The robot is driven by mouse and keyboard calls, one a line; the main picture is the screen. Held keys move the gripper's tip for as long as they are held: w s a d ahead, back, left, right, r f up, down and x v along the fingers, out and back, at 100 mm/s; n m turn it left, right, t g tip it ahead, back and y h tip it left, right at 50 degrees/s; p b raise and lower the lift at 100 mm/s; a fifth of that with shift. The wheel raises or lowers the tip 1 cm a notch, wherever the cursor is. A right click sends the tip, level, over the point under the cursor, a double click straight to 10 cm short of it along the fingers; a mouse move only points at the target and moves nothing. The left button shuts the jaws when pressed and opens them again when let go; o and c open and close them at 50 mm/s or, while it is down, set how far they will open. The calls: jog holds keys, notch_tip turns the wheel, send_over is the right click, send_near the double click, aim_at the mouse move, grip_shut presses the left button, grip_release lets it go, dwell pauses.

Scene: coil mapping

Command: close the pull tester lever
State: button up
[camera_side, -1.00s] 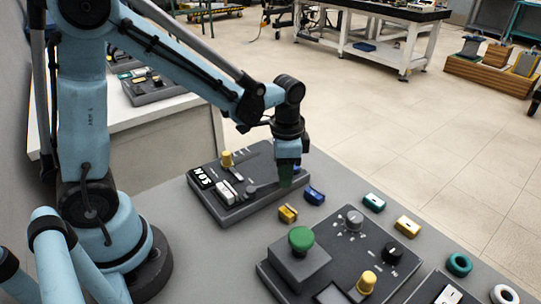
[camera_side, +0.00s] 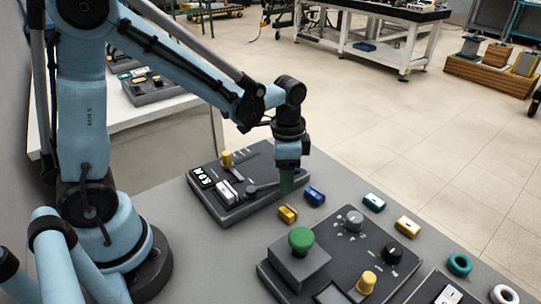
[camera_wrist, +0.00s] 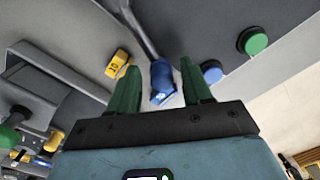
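The pull tester (camera_side: 213,208) is the dark box at the back of the bench in the side view, with a grey lever (camera_side: 262,188) on its top. In the wrist view the lever arm (camera_wrist: 141,30) runs from the top edge to a blue knob (camera_wrist: 161,72). My gripper (camera_side: 286,190) is over the lever's end, pointing down. In the wrist view its green fingers (camera_wrist: 161,84) stand apart on either side of the knob, with gaps visible. In the side view the fingers hide the knob.
A yellow block (camera_side: 287,214) and a blue block (camera_side: 315,196) lie beside the tester. A larger control box with a green mushroom button (camera_side: 301,239) stands in front. The wrist view shows a green cap (camera_wrist: 252,40) and a blue cap (camera_wrist: 211,72) to the right.

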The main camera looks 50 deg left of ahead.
jog(key=shift+r, duration=0.1)
notch_tip(320, 180, up, 12)
dwell(0.7)
dwell(0.6)
jog(key=n+t, duration=0.7)
send_over(256, 188)
jog(key=shift+f, duration=1.4)
jog(key=shift+c, duration=0.3)
